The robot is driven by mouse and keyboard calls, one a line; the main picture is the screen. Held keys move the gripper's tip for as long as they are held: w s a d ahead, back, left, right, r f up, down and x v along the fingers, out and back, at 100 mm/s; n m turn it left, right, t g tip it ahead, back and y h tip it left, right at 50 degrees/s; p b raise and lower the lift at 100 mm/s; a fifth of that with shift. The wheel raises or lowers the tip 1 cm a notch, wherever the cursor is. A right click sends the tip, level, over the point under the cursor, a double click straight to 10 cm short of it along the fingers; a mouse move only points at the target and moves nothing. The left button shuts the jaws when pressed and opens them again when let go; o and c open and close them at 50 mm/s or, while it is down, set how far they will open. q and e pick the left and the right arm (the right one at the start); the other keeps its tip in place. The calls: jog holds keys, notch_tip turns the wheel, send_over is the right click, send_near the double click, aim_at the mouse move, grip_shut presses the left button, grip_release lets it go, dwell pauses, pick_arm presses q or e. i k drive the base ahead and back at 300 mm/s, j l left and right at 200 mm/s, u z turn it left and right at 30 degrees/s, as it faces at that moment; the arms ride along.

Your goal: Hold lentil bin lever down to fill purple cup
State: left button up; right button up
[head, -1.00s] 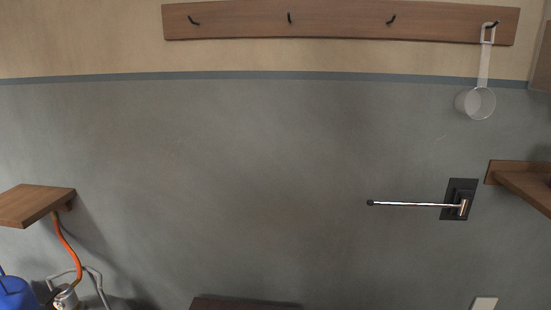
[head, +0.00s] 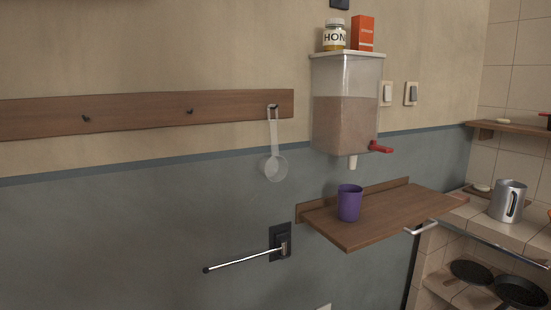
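The lentil bin (head: 345,112) is a clear wall-mounted container with a pale lid, filled more than halfway with brownish contents. Its red lever (head: 380,148) sticks out at the lower right. A pale spout (head: 351,162) points down from its underside. The purple cup (head: 349,203) stands upright on a wooden shelf (head: 400,217), below the spout. I cannot see inside the cup. Neither of my grippers is in view.
A honey jar (head: 334,36) and an orange box (head: 362,34) stand on the bin's lid. A clear scoop (head: 275,162) hangs from the hook rail (head: 150,113). A metal rod (head: 240,262) juts from the wall. A metal pitcher (head: 507,202) stands on the tiled counter at the right.

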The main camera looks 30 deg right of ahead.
aim_at(374, 146)
jog(key=z, duration=0.45)
jog(key=i+l+z, duration=0.1)
jog(key=z, duration=0.75)
jog(key=i+l+z, duration=0.1)
jog(key=z, duration=0.3)
